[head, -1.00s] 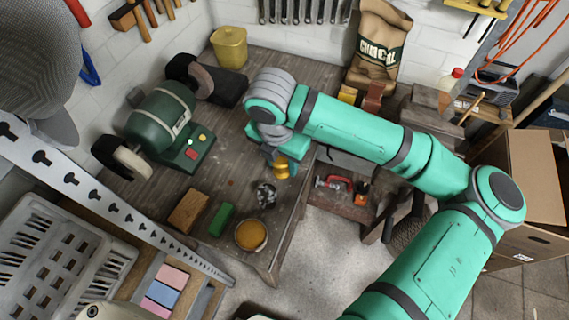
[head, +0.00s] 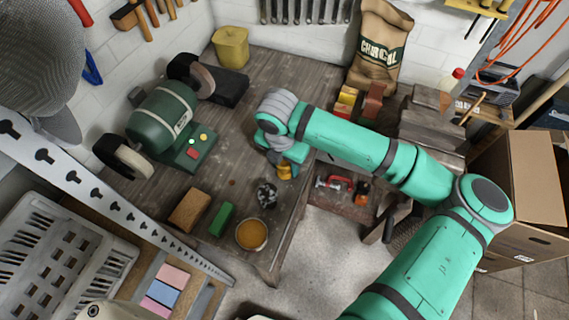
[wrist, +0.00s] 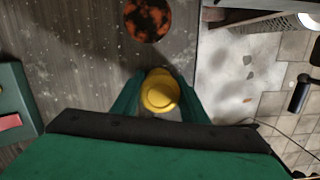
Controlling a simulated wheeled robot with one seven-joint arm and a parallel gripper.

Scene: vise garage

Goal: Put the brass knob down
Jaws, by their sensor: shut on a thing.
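The brass knob (wrist: 160,92) is a round golden-yellow piece between my gripper's two green fingers in the wrist view. In the head view the brass knob (head: 285,171) shows just below my gripper (head: 286,163), near the right edge of the wooden workbench (head: 232,182). My gripper (wrist: 157,93) is shut on the knob. The underside of the knob is hidden, and I cannot tell whether it touches the bench top.
A dark mottled round object (head: 267,194) stands close to the knob. A green block (head: 222,218), a wooden block (head: 189,210) and a round tin (head: 251,234) are nearer the front. The green bench grinder (head: 163,120) stands left. The bench edge drops off at right.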

